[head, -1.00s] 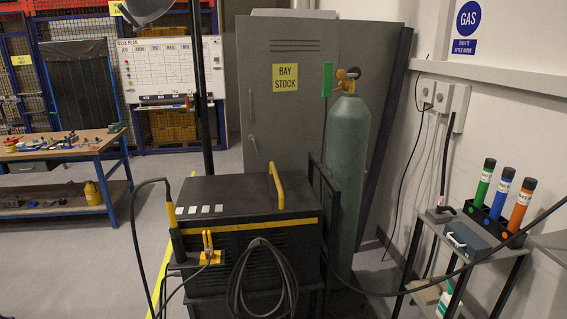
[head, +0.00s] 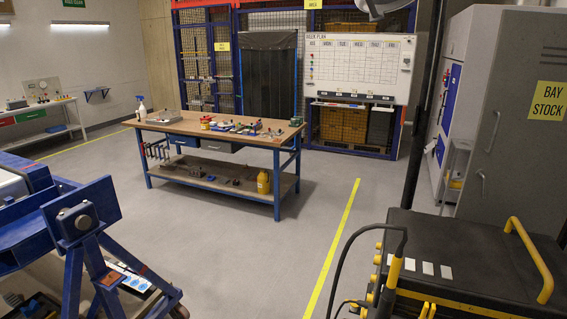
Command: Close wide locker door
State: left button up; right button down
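A grey locker door (head: 515,120) stands at the right edge of the head view, with a yellow "BAY STOCK" sign (head: 550,100) and handle hardware (head: 491,131) near its left edge. Its right part is cut off by the frame. A pale cabinet side (head: 464,50) with blue panels (head: 450,85) shows just left of and behind the door. I cannot tell how far the door stands open. Neither of my grippers is in view.
A black machine (head: 450,255) with a yellow handle stands in front of the door, with a cable at its left. A blue steel frame (head: 80,210) fills the lower left. A workbench (head: 215,128) stands mid-room. The floor (head: 260,265) between is clear.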

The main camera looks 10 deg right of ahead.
aim_at(520, 144)
jog(key=i+j+u, duration=0.1)
jog(key=i, duration=0.5)
jog(key=i+j+u, duration=0.1)
jog(key=i+j, duration=0.15)
jog(key=i, duration=0.35)
jog(key=i+j+u, duration=0.1)
jog(key=i, duration=0.5)
jog(key=i+l+z, duration=0.1)
jog(key=i+z, duration=0.65)
jog(key=i+j+z, duration=0.15)
jog(key=i+z, duration=0.25)
jog(key=i+j+z, duration=0.35)
jog(key=i, duration=0.15)
